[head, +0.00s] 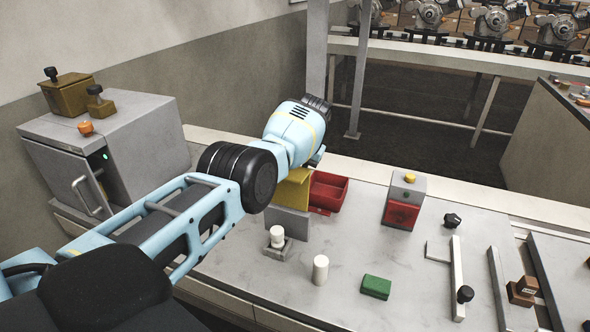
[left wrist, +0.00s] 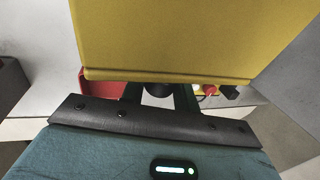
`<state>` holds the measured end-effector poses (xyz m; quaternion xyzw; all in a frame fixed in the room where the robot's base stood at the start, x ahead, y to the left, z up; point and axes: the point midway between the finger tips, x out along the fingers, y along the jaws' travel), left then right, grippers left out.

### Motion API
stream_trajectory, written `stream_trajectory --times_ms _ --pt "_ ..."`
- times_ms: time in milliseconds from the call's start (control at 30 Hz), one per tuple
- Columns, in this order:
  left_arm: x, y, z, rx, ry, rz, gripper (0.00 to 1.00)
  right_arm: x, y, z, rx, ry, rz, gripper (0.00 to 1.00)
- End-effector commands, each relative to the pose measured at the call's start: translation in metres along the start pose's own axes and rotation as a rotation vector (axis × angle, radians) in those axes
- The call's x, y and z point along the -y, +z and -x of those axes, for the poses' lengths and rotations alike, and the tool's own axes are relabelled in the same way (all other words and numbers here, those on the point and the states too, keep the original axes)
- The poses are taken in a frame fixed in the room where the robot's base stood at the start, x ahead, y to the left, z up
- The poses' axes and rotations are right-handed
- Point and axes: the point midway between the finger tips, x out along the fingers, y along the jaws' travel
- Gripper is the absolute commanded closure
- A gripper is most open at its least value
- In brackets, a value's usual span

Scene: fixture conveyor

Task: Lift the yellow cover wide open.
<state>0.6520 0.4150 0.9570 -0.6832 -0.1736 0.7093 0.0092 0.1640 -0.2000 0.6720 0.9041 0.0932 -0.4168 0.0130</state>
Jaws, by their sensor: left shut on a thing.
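The yellow cover (head: 291,192) stands at a steep tilt over a grey box (head: 287,223) in the head view, partly hidden behind my left wrist. How far it is open is hard to tell. In the left wrist view the yellow cover (left wrist: 170,35) fills the upper part. My left gripper (left wrist: 158,91) is just beyond its lower edge there, its two dark fingers shut on a round black knob (left wrist: 157,90), partly hidden by the cover. The head view hides these fingertips. My right gripper is in neither view.
A red tray (head: 330,190) sits right behind the cover. A white cylinder in a holder (head: 277,237), another white cylinder (head: 320,270) and a green block (head: 376,287) stand in front. A grey box with a red face (head: 403,203) is to the right.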

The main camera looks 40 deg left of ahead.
Motion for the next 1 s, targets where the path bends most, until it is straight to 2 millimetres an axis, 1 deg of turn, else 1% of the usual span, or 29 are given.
stream_trajectory --times_ms 133,167,300,567,667,767,1000 --pt "-0.001 0.001 -0.001 0.005 0.001 -0.001 1.00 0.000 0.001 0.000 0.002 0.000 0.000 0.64" --pt "-0.001 0.001 -0.001 0.005 0.001 -0.001 0.66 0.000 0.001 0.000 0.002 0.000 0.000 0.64" --pt "-0.001 0.001 -0.001 0.004 0.001 -0.001 0.48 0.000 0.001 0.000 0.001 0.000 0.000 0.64" --pt "0.000 0.000 0.001 0.002 0.000 -0.001 0.48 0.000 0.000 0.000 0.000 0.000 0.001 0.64" --pt "0.000 0.000 0.006 0.000 0.000 0.000 0.48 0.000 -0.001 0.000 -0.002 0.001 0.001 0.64" --pt "0.000 0.000 0.018 -0.001 0.001 0.000 0.48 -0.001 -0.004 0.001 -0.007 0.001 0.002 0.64" --pt "-0.001 0.000 0.057 -0.001 0.001 -0.001 0.48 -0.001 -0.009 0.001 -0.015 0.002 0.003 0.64"
